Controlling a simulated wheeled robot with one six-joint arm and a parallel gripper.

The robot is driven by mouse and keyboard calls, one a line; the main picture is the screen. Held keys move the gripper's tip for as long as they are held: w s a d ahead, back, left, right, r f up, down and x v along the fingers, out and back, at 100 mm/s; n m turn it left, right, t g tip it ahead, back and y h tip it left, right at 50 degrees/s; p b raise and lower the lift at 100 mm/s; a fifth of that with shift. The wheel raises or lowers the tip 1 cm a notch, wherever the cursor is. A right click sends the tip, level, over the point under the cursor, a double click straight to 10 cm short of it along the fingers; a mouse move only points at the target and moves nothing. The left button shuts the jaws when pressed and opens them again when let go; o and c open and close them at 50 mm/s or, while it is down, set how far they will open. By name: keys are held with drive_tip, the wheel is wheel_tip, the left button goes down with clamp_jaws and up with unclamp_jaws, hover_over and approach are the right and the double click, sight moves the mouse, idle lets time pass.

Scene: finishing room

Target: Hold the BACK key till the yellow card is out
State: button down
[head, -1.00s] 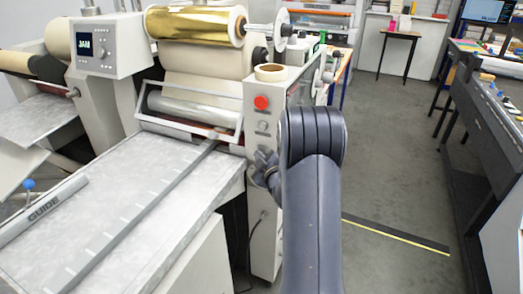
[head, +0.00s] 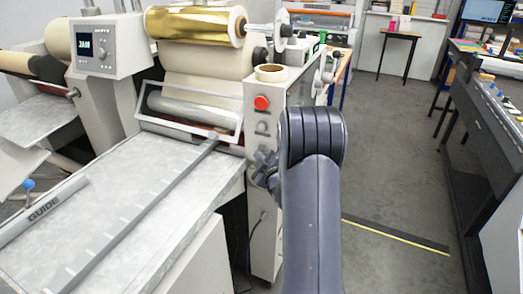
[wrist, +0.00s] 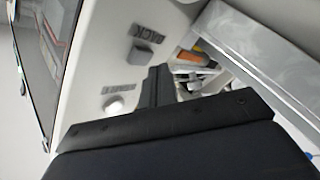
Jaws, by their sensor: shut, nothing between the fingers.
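The BACK key (wrist: 140,55) is a grey square key under its BACK label (wrist: 152,34) in the wrist view. My gripper (wrist: 160,70) is shut and empty; its dark fingertips show just right of and below the key. They do not cover the key, and no contact is visible. In the head view my gripper (head: 265,160) is by the front of the pale control post (head: 262,215), low on its row of keys, partly hidden by my arm. The display (head: 83,41) reads JAM. I cannot make out a yellow card.
A red button (head: 261,102) tops the post, with a tape roll (head: 270,72) above. A round white button (wrist: 113,103) lies near my fingers. The feed table (head: 110,205) with its guide bar stretches left. Open floor (head: 385,150) lies right.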

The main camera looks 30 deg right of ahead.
drive_tip(key=shift+d, duration=0.1)
idle(0.7)
drive_tip(key=shift+w+d+b, duration=0.25)
drive_tip(key=shift+b, duration=0.25)
drive_tip(key=shift+w+d+b, duration=0.25)
drive_tip(key=shift+d+b, duration=0.05)
drive_tip(key=shift+b, duration=0.05)
idle(0.5)
idle(3.9)
drive_tip(key=shift+s+a+b, duration=0.5)
drive_tip(key=shift+a+b, duration=0.15)
